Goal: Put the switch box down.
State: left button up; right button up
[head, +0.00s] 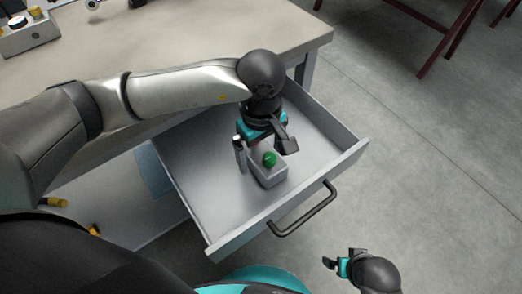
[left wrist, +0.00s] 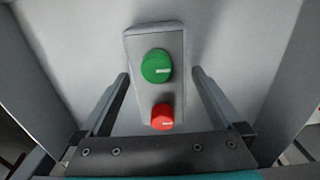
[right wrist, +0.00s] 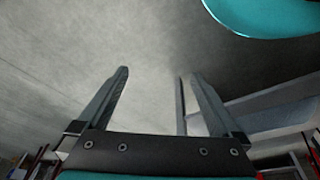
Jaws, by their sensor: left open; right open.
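The switch box (head: 270,179) is a small grey box with a green knob, standing inside the open drawer (head: 215,205). In the left wrist view the switch box (left wrist: 156,45) shows a green knob and a red knob on its top face. My left gripper (head: 266,149) is over the box, with its fingers open on either side of it. In the left wrist view gaps show between the fingers and the box. My right gripper (head: 344,262) is open and empty, outside the drawer at the lower right. It also shows empty in the right wrist view (right wrist: 152,85).
The drawer has a dark bar handle (head: 302,210) on its front and bare floor around the box. A workbench top (head: 190,40) lies behind it, with another grey box with knobs (head: 28,36) at the far left. Open concrete floor is at the right.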

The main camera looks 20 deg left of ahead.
aim_at(261, 151)
pick_arm(q)
jog(key=shift+r, duration=0.1)
notch_tip(261, 151, up, 12)
jog(key=p, duration=0.4)
pick_arm(e)
jog(key=s+d+f, duration=0.2)
jog(key=s+f, duration=0.2)
jog(key=f, duration=0.3)
jog(key=shift+s+d+f+g, duration=0.2)
jog(key=shift+d+f+g, duration=0.1)
jog(key=shift+d+f, duration=0.1)
